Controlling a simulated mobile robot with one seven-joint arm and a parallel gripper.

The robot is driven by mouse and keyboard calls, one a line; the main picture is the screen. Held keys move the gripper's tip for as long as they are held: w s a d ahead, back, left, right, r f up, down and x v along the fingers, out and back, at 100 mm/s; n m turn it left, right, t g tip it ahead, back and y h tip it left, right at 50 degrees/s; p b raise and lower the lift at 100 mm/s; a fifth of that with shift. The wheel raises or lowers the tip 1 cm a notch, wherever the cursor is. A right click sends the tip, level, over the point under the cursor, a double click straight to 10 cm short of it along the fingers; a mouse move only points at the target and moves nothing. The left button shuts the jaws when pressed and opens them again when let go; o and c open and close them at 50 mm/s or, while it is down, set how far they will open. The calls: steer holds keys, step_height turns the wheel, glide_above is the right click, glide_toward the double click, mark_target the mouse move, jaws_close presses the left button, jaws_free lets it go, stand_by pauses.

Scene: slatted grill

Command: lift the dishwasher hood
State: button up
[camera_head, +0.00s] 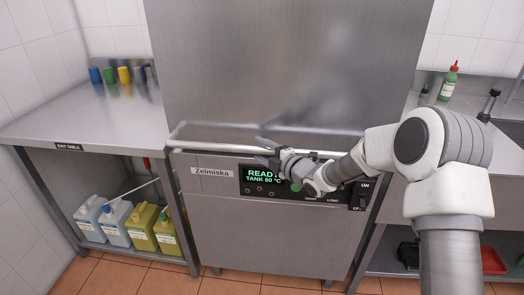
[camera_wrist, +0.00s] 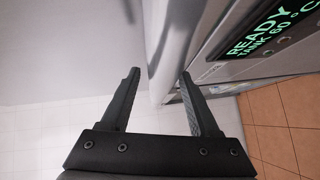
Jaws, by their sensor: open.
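The dishwasher hood (camera_head: 285,65) is a large brushed-steel box, and it sits down on the machine body. A pale bar handle (camera_head: 215,145) runs across its lower front edge, just above the control panel. My gripper (camera_head: 263,150) is at the middle of this handle, with its fingers open. In the wrist view the open gripper (camera_wrist: 159,74) has one black finger on each side of the light handle bar (camera_wrist: 165,60). The bar passes between the fingertips and is not gripped. Whether a finger touches it, I cannot tell.
The control panel (camera_head: 259,180) reads "READY" and lies just below my gripper. A steel exit table (camera_head: 85,118) stands at left, with several bottles (camera_head: 144,228) beneath. A counter (camera_head: 507,160) at right holds a green bottle (camera_head: 449,82).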

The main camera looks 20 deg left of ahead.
steer(key=shift+c, duration=0.2)
jaws_close()
stand_by(1.1)
